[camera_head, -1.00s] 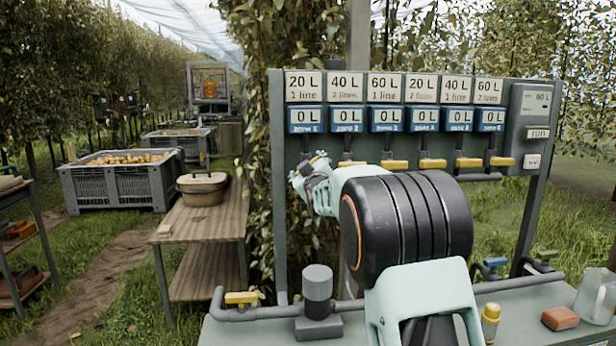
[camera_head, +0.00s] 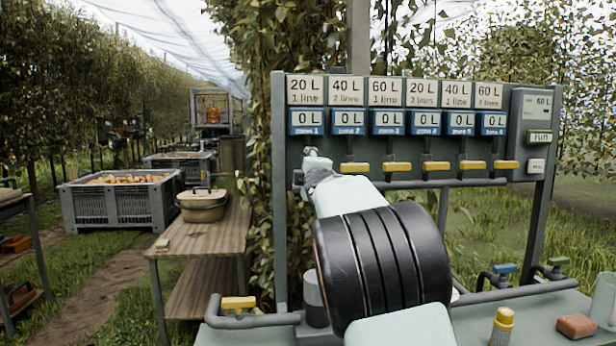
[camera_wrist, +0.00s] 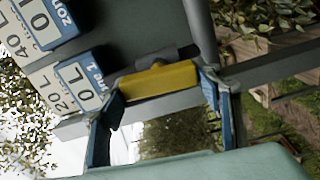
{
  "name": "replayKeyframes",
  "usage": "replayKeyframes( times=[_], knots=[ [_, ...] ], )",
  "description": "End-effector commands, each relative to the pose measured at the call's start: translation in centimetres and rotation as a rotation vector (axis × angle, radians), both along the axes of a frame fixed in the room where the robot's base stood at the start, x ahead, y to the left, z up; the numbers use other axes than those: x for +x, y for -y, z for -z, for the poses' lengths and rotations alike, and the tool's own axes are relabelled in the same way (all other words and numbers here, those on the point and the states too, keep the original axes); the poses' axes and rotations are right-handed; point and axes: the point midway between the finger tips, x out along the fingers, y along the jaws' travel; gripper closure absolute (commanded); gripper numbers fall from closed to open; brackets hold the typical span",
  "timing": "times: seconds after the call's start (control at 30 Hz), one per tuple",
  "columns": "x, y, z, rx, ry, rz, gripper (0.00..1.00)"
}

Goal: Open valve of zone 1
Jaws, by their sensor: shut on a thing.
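The zone 1 valve handle (camera_wrist: 158,80) is a yellow bar below the blue zone 1 label (camera_wrist: 82,80), seen tilted in the wrist view. My gripper (camera_wrist: 163,86) has one blue finger at each end of this bar and is shut on it. In the head view my gripper (camera_head: 312,162) is at the left end of the valve row and hides the zone 1 handle. The zone 1 display (camera_head: 307,120) reads 0 L, with a 20 L, 1 line plate (camera_head: 306,90) above it.
The zone 2 handle (camera_head: 354,168) and several more yellow handles lie level to the right. A control box with a run button (camera_head: 539,138) is at the panel's right. Below, the bench holds a yellow-capped bottle (camera_head: 502,325) and a reddish block (camera_head: 576,326).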

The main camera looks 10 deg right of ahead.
Motion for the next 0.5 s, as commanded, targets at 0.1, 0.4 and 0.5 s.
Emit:
replayKeyframes(
  times=[0.1,0.4,0.5],
  knots=[
    [0.0,0.0,0.06,-0.047,0.002,0.0,0.66],
    [0.0,0.02,0.01,-0.098,0.001,0.0,0.66],
    [0.0,0.02,-0.02,-0.102,0.001,0.0,0.66]
  ],
)
